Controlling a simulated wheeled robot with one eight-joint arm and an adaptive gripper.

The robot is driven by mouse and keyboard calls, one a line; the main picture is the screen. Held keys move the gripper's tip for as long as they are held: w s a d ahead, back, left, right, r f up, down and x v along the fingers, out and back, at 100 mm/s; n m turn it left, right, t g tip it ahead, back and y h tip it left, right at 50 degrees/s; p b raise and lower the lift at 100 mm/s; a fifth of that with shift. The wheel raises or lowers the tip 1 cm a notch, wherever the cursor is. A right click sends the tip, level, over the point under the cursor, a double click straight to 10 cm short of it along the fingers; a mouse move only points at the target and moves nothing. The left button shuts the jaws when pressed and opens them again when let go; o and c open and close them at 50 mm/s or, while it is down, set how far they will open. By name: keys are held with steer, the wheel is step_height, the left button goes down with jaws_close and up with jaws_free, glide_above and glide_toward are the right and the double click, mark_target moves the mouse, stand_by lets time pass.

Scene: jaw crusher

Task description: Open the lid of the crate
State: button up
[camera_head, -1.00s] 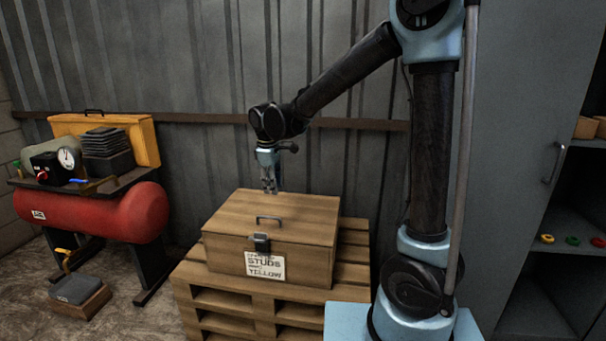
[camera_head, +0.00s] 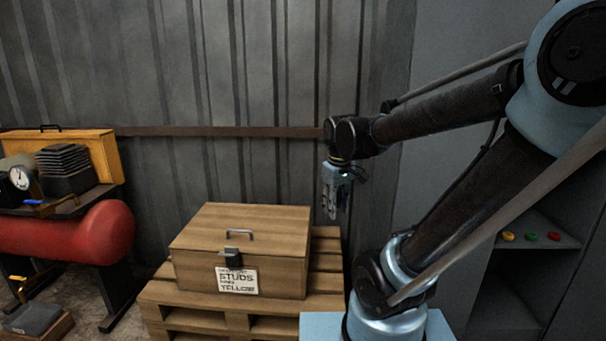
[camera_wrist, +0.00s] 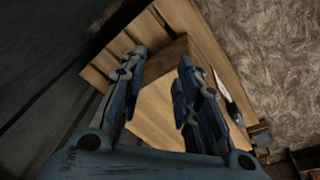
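The wooden crate (camera_head: 245,252) sits on a pallet in the head view, with its lid closed. A metal handle (camera_head: 240,234) is on top of the lid, and a dark latch (camera_head: 232,254) is at the front edge above a label reading STUDS and YELLOW. My gripper (camera_head: 331,212) hangs fingers down to the right of the crate, higher than the lid and apart from it. In the wrist view my gripper (camera_wrist: 163,62) shows two spread fingers with nothing between them. Part of the crate (camera_wrist: 165,100) shows beyond the fingers, and its handle is not visible there.
The wooden pallet (camera_head: 326,272) carries the crate. A corrugated wall (camera_head: 265,80) is behind. A shelf with coloured buttons (camera_head: 531,237) is at the right.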

steer(key=s+d+f+m, duration=0.3)
steer(key=s+d+f, duration=0.1)
steer(key=s+d, duration=0.25)
step_height(320, 180, up, 6)
steer(key=n, duration=1.4)
glide_above(240, 231)
steer(key=s, duration=0.3)
steer(key=shift+m, duration=0.3)
steer(key=w+f, duration=0.1)
steer(key=f, duration=0.4)
steer(key=w+f, duration=0.1)
steer(key=f, duration=0.5)
steer(key=w+f, duration=0.1)
steer(key=f, duration=0.4)
steer(key=shift+d+f, duration=0.1)
steer(key=shift+f, duration=0.15)
